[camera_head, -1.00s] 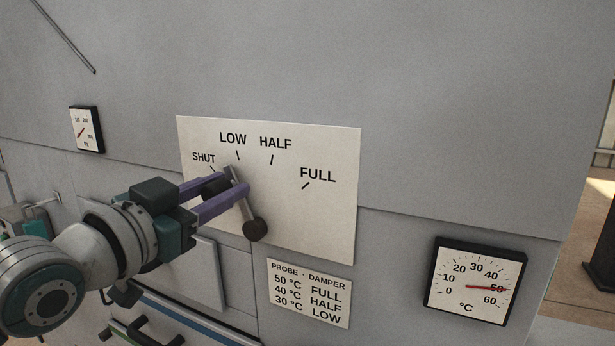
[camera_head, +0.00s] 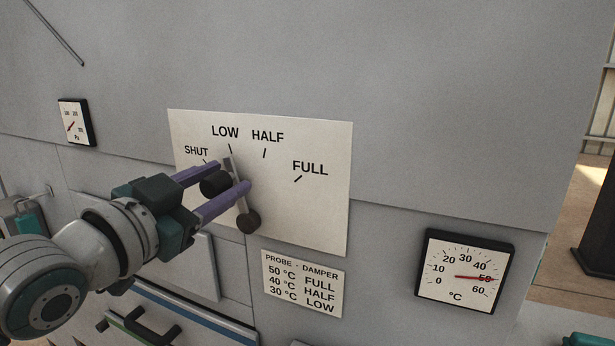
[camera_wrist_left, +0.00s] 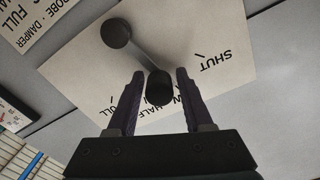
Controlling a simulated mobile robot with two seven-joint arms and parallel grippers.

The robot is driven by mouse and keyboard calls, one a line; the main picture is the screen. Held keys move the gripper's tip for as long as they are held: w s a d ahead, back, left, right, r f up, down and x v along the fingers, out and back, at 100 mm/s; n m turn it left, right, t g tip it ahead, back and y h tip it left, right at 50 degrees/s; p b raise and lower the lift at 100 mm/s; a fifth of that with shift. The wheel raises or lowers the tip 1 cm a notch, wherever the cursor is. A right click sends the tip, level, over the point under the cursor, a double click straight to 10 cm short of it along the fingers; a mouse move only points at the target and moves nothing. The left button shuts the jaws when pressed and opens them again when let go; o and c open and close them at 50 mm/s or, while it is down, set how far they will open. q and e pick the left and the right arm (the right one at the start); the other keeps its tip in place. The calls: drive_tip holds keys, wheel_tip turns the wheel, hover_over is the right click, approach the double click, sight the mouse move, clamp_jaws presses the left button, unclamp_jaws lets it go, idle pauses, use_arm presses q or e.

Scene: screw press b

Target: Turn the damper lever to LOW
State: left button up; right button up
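The damper lever (camera_head: 238,193) is a grey bar on a white dial plate (camera_head: 315,220) marked SHUT, LOW, HALF and FULL. Its lower end has a black round hub (camera_head: 249,221). Its upper end points close to the LOW mark, slightly on the SHUT side. A black knob (camera_head: 214,184) stands out from the upper end. My left gripper (camera_head: 232,174) is open, with its purple fingers on either side of the knob. The left wrist view shows the knob (camera_wrist_left: 160,88) between the fingers with narrow gaps on both sides. My right gripper is out of view.
A probe-damper table plate (camera_head: 303,283) is below the dial. A temperature gauge (camera_head: 464,272) at right reads about 50 °C. A small pressure gauge (camera_head: 75,122) is at far left. Dark bar handles (camera_head: 150,325) stick out below my left arm. The grey wall above the dial is clear.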

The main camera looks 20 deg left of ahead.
use_arm(q)
drive_tip(key=shift+o, duration=0.9)
drive_tip(key=shift+d, duration=0.1)
drive_tip(key=s+b, duration=0.2)
drive_tip(key=s, duration=0.8)
drive_tip(key=shift+a, duration=0.45)
